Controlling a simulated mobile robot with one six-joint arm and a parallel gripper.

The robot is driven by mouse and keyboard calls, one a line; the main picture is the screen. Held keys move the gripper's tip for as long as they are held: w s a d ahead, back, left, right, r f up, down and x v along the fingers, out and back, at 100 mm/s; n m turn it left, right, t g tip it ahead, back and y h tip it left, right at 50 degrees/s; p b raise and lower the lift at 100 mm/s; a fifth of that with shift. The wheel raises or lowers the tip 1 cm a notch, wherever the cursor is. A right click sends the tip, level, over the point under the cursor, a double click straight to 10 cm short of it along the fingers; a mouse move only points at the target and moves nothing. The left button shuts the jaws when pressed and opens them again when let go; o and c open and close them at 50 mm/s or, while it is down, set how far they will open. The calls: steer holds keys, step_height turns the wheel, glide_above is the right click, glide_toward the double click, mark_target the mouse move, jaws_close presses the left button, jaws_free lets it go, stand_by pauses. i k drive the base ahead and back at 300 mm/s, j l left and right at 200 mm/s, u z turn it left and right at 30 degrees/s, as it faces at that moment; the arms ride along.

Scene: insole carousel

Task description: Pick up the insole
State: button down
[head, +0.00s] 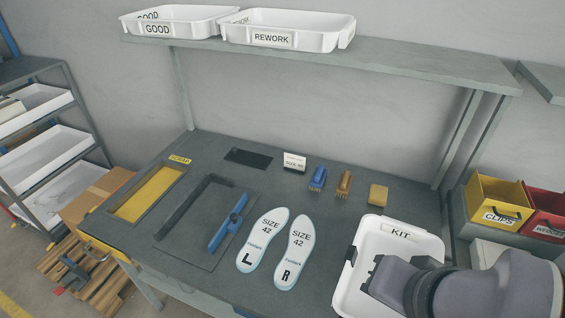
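Two pale insoles with light blue edges lie side by side, flat on the grey bench, both printed SIZE 42. The left insole (262,240) is marked L and the right insole (295,248) is marked R. They look close together but apart. My gripper (362,264) is at the lower right, over the left part of the white KIT tray (400,226), to the right of the insoles and clear of them. Its fingers are dark and small in this view, so I cannot tell how far apart they are. My arm hides much of the tray.
A shelf (420,66) with GOOD and REWORK trays overhangs the back.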

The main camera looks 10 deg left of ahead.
mark_target(268, 225)
steer(key=i+j+z, duration=0.1)
steer(key=j+z, duration=0.4)
steer(key=j, duration=0.5)
steer(key=k+j+z, duration=0.1)
steer(key=j+z, duration=0.35)
steer(key=j, duration=0.55)
